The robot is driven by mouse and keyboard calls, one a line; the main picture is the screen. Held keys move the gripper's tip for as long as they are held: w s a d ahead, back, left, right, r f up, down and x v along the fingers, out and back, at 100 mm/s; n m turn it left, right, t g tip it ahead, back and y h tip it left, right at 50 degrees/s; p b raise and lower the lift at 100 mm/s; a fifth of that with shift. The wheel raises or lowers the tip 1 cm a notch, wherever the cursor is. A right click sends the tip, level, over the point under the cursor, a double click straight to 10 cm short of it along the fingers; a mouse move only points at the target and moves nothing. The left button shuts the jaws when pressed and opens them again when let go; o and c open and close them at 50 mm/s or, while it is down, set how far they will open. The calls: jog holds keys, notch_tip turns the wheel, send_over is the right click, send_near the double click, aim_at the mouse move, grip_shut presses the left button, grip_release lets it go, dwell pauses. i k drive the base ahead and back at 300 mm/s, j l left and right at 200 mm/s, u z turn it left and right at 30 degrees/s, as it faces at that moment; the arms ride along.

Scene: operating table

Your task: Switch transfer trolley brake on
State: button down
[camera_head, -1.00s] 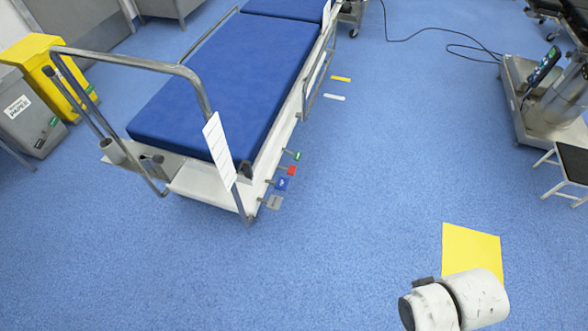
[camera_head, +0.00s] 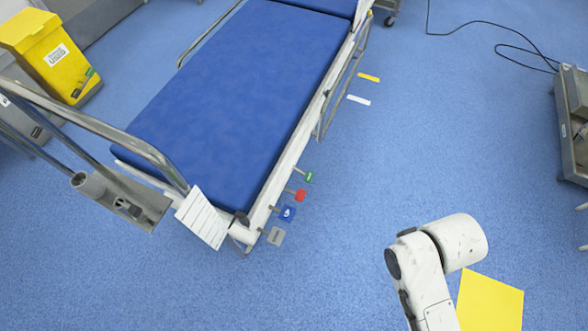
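The transfer trolley with a blue mattress (camera_head: 235,95) stands left of centre, its near end towards me. Several pedals stick out along its right side near that end: a green pedal (camera_head: 308,176), a red pedal (camera_head: 300,195), a blue pedal (camera_head: 287,213) with a white symbol, and a grey pedal (camera_head: 276,236). Which of them is the brake cannot be told from their small markings. My white arm shows at the lower right, apart from the trolley. My gripper is out of view.
A yellow bin (camera_head: 52,55) stands at the upper left. A metal push rail (camera_head: 120,135) rises at the trolley's near end. A yellow floor patch (camera_head: 490,302) lies beside my arm. A black cable (camera_head: 500,30) runs at the upper right. Blue floor right of the pedals is clear.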

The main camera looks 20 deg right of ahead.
aim_at(300, 194)
jog(key=i+l+u, duration=0.1)
jog(key=i+l, duration=0.15)
jog(key=i+l+u, duration=0.1)
jog(key=l, duration=0.3)
jog(key=i+l+u, duration=0.1)
jog(key=i+l, duration=0.2)
jog(key=i+l+u, duration=0.1)
jog(key=l, duration=0.3)
jog(key=i, duration=0.1)
